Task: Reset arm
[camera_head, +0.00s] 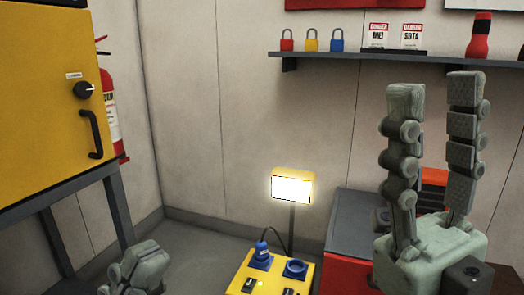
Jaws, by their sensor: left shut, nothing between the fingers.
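My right gripper (436,88) stands upright at the right of the head view, with its two segmented grey-green fingers pointing up and wide apart. It is open and nothing is between the fingers. My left gripper (142,265) shows only in part at the bottom edge, left of the middle. Its fingers are folded close together, and it is shut and empty. The rest of the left arm is out of view.
A yellow cabinet (50,95) on a grey stand is at the left, with a fire extinguisher (112,115) beside it. A yellow box (243,278) with blue sockets and a lit lamp (291,188) stand low in the middle. A wall shelf (350,58) holds padlocks.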

